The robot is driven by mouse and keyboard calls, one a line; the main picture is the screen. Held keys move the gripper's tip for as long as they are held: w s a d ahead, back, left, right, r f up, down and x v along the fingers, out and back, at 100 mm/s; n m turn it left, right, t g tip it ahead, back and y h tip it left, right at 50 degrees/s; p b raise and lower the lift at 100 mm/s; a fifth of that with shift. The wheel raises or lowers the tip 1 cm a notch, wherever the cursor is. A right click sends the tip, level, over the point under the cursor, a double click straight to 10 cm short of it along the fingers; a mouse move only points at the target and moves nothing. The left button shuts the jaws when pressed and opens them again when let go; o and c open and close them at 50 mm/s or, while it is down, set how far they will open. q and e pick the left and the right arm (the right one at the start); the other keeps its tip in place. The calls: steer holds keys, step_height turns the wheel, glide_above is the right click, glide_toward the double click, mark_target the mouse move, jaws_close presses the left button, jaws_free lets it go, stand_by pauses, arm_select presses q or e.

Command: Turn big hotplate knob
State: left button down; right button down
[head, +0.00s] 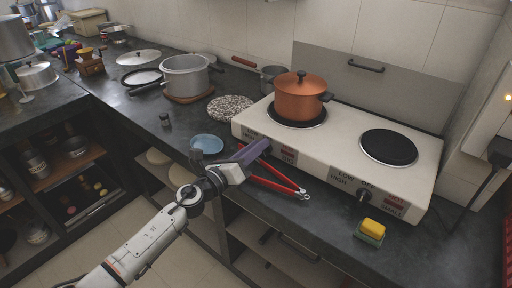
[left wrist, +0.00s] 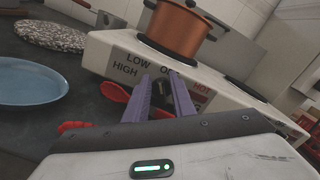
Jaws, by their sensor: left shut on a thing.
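The white two-plate cooker (head: 335,140) stands on the dark counter. A copper pot (head: 299,100) with a lid sits on its left plate. The left front knob (left wrist: 166,88) is dark and shows between my finger tips in the left wrist view, by the LOW and HIGH labels. My left gripper (head: 252,152) has purple fingers and is shut on this knob at the front panel. In the head view the fingers hide the knob. The right front knob (head: 362,196) is free, below the empty right plate (head: 388,147). My right gripper is not in view.
Red-handled tongs or pliers (head: 280,184) lie on the counter just beneath my gripper. A blue plate (head: 207,144) and a speckled round mat (head: 230,108) are to the left. A yellow sponge (head: 373,227) lies at the right front edge.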

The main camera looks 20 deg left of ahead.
arm_select(q)
steer(key=shift+d+f, duration=0.1)
steer(key=shift+f, duration=0.1)
stand_by(0.3)
steer(key=c, duration=1.8)
jaws_free()
steer(key=shift+c, duration=0.2)
steer(key=v, duration=0.9)
steer(key=shift+s, duration=0.15)
steer(key=shift+s+a+r, duration=0.1)
steer(key=shift+s+a, duration=0.1)
steer(key=shift+s, duration=0.25)
steer(key=shift+n, duration=0.4)
